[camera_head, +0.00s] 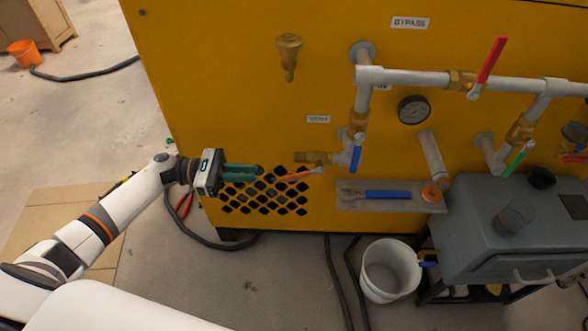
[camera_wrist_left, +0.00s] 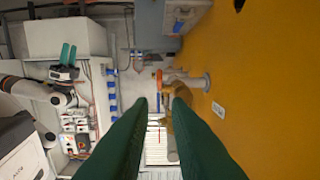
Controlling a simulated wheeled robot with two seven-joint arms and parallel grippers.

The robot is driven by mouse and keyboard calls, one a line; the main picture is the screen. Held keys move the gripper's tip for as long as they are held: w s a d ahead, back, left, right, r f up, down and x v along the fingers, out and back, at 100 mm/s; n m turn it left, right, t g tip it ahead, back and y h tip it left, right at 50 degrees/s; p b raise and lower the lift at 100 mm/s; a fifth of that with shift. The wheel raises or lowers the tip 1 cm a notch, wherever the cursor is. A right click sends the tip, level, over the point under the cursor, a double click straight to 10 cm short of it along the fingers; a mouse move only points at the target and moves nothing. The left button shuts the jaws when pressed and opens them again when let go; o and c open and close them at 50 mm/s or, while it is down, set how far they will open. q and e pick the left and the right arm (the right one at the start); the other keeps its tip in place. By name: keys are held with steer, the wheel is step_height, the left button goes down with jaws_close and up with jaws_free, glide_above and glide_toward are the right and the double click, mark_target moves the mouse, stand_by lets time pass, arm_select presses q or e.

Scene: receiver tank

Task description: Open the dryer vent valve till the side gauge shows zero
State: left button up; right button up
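A small brass valve (camera_head: 314,157) with an orange lever (camera_head: 300,175) sticks out low on the yellow panel, below a small label (camera_head: 318,119) that I cannot read surely. A round gauge (camera_head: 413,110) is on the panel to its right; its needle is too small to read. My left gripper (camera_head: 262,173) is open and empty, left of the orange lever and apart from it. In the left wrist view, brass fittings (camera_wrist_left: 168,108) show beyond the gap between its green fingertips (camera_wrist_left: 160,100). My right gripper (camera_wrist_left: 68,54) shows only there, open and empty, far from the valve.
A blue-handled valve (camera_head: 355,158) and a red lever (camera_head: 488,62) sit on the pipework. A shelf (camera_head: 348,203) holds a blue-handled tool (camera_head: 388,195). A white bucket (camera_head: 391,270) and a grey tank (camera_head: 470,215) stand below right. Hoses lie on the floor.

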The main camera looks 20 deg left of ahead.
mark_target(292, 175)
arm_select(q)
steer(key=x, duration=1.1)
steer(key=shift+w+d+p, duration=0.1)
steer(key=shift+d+p, duration=0.15)
steer(key=shift+p, duration=0.1)
jaws_close()
